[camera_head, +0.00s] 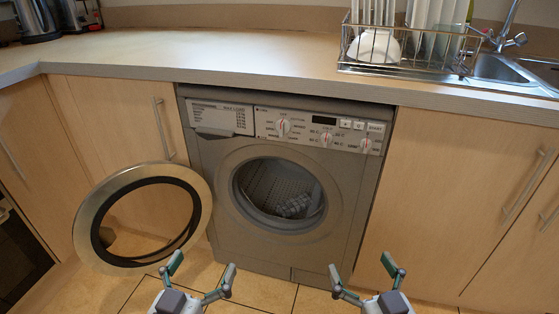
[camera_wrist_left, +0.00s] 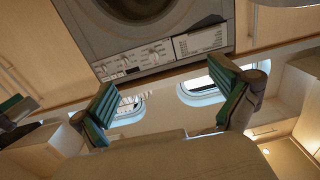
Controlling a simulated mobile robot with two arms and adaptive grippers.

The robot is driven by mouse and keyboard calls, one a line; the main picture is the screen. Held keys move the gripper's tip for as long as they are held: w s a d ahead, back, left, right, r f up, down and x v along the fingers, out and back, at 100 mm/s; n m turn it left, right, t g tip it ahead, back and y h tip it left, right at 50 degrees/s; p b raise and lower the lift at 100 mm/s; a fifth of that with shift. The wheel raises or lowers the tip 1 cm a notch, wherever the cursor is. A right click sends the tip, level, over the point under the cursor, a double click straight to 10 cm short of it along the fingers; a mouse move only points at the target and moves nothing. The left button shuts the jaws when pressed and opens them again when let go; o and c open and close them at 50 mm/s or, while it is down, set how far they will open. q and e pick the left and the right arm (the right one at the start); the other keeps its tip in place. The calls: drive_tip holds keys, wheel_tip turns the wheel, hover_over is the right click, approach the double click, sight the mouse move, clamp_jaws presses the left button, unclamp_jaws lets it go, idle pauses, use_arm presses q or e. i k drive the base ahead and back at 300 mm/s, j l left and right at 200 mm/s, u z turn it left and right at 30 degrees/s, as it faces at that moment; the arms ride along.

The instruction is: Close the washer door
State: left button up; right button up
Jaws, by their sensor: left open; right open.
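The washer (camera_head: 345,190) is a grey front-loader set under the counter, and its drum opening (camera_head: 280,192) is uncovered. My right gripper (camera_head: 362,276) is open and empty, low in front of the washer's right side. The left wrist view shows the washer's control panel (camera_wrist_left: 135,62) upside down beyond the open green-padded fingers (camera_wrist_left: 168,105).
A wooden counter (camera_head: 230,55) runs above the washer, with a dish rack (camera_head: 410,65) and sink (camera_head: 500,67) at the right. Cabinets with long handles (camera_head: 163,128) flank the washer. The tiled floor (camera_head: 260,290) in front looks clear.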

sight(92, 240)
drive_tip(key=i+j, duration=0.1)
drive_tip(key=j, duration=0.45)
drive_tip(key=j+u, duration=0.1)
drive_tip(key=j, duration=0.5)
drive_tip(key=i+j, duration=0.15)
drive_tip(key=j, duration=0.4)
drive_tip(key=u, duration=0.05)
